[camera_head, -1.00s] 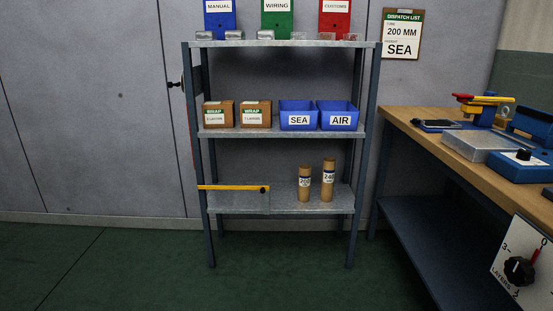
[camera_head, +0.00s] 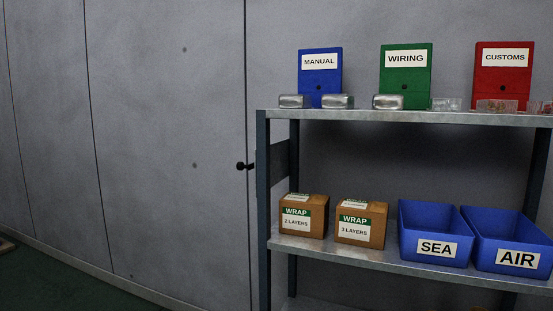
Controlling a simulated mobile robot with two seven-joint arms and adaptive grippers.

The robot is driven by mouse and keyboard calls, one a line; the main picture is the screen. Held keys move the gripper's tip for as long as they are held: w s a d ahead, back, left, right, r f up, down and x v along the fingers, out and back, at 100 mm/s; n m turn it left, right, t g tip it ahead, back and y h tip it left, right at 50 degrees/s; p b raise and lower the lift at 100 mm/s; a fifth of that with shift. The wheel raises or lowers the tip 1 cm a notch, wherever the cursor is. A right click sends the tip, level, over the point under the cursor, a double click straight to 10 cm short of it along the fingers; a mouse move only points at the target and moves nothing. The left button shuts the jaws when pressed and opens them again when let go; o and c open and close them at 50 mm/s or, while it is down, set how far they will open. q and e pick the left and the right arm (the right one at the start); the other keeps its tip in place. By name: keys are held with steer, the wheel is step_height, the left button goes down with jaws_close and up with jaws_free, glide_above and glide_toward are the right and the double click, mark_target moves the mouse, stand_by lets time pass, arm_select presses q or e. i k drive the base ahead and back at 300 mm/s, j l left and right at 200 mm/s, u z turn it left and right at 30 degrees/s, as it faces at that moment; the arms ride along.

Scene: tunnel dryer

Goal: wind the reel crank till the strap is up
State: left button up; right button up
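Neither of my grippers is in view. I see no reel and no strap in the current head view. A small dark knob or handle (camera_head: 245,166) sticks out by the left post of the shelf unit. It is too small to tell whether it is a crank.
A metal shelf unit (camera_head: 400,117) stands at the right against a grey wall (camera_head: 150,130). Two wrap boxes (camera_head: 304,216) and the blue SEA bin (camera_head: 435,233) and AIR bin (camera_head: 508,243) stand below. Green floor (camera_head: 60,285) is free at lower left.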

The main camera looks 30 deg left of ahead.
mark_target(240, 166)
steer(key=i+j, duration=0.2)
steer(key=j, duration=0.15)
steer(key=i+j+z, duration=0.1)
steer(key=j, duration=0.25)
steer(key=i+j, duration=0.3)
steer(key=j, duration=0.55)
steer(key=k+j+z, duration=0.1)
steer(key=j, duration=0.5)
steer(key=k+j, duration=0.15)
steer(key=j, duration=0.2)
steer(key=k+j, duration=0.1)
steer(key=j, duration=0.25)
steer(key=k+j, duration=0.15)
steer(key=j, duration=0.2)
